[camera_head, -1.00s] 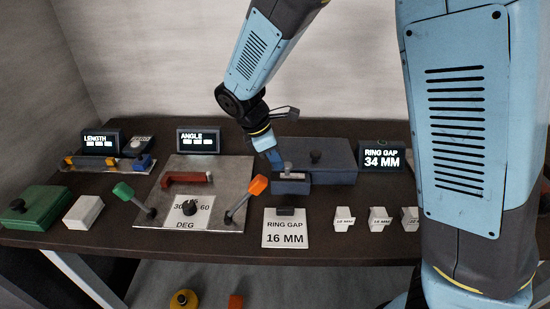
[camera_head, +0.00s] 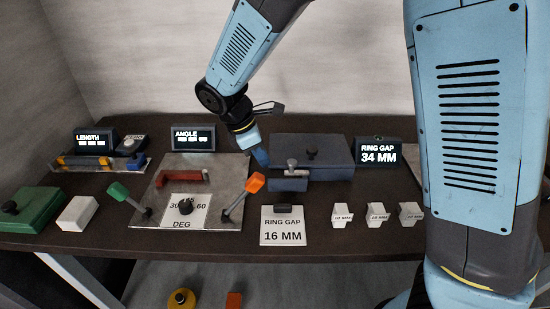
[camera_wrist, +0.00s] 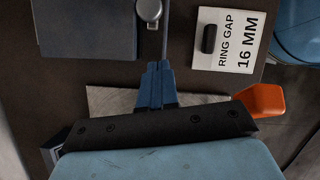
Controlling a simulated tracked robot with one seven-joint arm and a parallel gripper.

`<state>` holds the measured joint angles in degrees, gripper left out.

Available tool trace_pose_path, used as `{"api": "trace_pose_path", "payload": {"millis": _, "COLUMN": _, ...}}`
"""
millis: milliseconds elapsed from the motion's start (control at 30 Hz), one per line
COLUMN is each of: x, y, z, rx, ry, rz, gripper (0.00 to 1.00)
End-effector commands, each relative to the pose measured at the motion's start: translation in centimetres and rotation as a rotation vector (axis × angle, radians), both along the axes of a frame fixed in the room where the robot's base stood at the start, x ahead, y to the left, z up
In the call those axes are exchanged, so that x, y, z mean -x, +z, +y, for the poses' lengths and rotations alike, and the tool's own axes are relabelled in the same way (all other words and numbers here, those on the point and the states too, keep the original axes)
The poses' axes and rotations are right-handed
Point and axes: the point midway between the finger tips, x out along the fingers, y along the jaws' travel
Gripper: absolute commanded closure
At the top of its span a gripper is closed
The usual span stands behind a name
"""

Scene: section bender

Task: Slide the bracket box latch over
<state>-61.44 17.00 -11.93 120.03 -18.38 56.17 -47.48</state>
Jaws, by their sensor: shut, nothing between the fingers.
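The bracket box (camera_head: 327,150) is a dark blue box with a black knob on its lid, at the back right of the bench. Its latch (camera_head: 291,165) is a small grey knob on a blue bar along the box's front. My gripper (camera_head: 261,157) is shut and empty, just left of the latch and apart from it. In the wrist view the blue fingertips (camera_wrist: 156,72) are closed together. The latch (camera_wrist: 150,10) shows at the top edge there, partly cut off, beside the box (camera_wrist: 85,30).
A ring gap display (camera_head: 379,154) stands right of the box. The ring gap card (camera_head: 283,226) lies in front. The angle plate (camera_head: 160,205), with an orange-tipped lever (camera_head: 252,184), is left of my gripper. Several small white blocks (camera_head: 376,215) stand at the front right.

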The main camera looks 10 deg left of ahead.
Motion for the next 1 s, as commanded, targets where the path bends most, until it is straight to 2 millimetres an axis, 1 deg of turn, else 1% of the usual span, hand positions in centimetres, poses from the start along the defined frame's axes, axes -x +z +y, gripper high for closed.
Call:
{"api": "trace_pose_path", "payload": {"millis": 33, "x": 0.0, "y": 1.2, "z": 0.3, "rx": -0.007, "ry": -0.002, "rz": -0.004, "gripper": 1.00}}
{"api": "trace_pose_path", "payload": {"millis": 200, "x": 0.4, "y": 4.3, "z": 1.5, "rx": -0.005, "ry": -0.002, "rz": -0.004, "gripper": 1.00}}
{"api": "trace_pose_path", "payload": {"millis": 300, "x": 0.6, "y": 5.9, "z": 2.1, "rx": -0.006, "ry": -0.003, "rz": -0.004, "gripper": 1.00}}
{"api": "trace_pose_path", "payload": {"millis": 400, "x": 0.7, "y": 7.1, "z": 2.4, "rx": -0.004, "ry": -0.004, "rz": -0.004, "gripper": 1.00}}
{"api": "trace_pose_path", "payload": {"millis": 600, "x": 0.8, "y": 8.3, "z": 2.8, "rx": -0.003, "ry": -0.006, "rz": -0.003, "gripper": 1.00}}
{"api": "trace_pose_path", "payload": {"millis": 1000, "x": 0.7, "y": 8.5, "z": 2.6, "rx": -0.007, "ry": -0.014, "rz": -0.004, "gripper": 1.00}}
